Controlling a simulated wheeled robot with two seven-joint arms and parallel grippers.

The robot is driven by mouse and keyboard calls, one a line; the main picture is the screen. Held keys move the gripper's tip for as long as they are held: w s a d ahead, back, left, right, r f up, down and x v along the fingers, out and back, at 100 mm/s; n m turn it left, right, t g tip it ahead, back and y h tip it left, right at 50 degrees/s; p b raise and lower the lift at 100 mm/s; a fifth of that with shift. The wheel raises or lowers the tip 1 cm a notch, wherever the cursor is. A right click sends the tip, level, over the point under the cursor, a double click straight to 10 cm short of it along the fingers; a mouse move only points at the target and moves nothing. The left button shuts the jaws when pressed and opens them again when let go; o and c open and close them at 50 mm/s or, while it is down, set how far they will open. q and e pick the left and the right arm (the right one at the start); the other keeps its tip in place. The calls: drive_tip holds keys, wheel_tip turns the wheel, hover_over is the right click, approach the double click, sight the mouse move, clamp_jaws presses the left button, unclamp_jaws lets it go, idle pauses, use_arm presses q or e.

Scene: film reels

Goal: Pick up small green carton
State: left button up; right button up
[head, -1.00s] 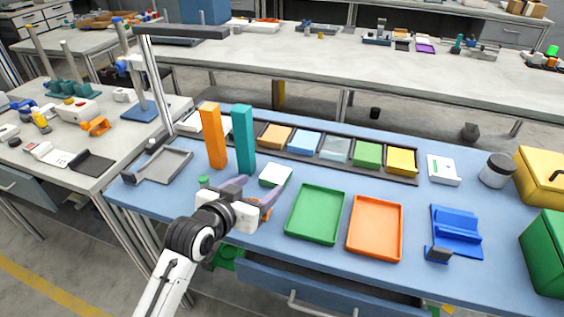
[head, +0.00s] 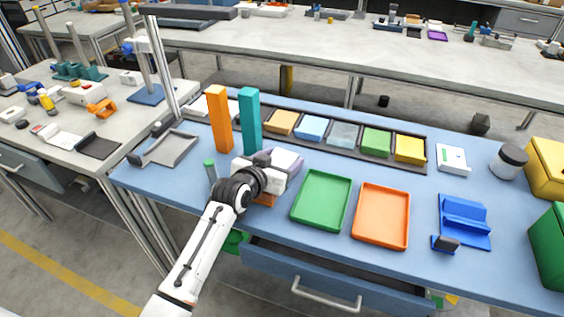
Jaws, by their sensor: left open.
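A small green carton (head: 377,143) sits in the dark long tray (head: 423,166) at the back of the blue table, between a pale grey-teal carton (head: 343,135) and a yellow carton (head: 410,149). My left gripper (head: 290,158) is open over the table, left of and nearer than the green carton, and apart from it. Its fingers are partly hidden by its own body, and I see nothing held. My right gripper is not in view.
A teal post (head: 250,120) and an orange post (head: 220,120) stand upright just behind my left gripper. A green tray (head: 321,201) and an orange tray (head: 382,216) lie to its right. A green-capped cylinder (head: 210,168) stands to its left.

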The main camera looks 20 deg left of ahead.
use_arm(q)
drive_tip(key=c, duration=0.8)
drive_tip(key=shift+c, duration=0.2)
drive_tip(key=shift+r, duration=0.1)
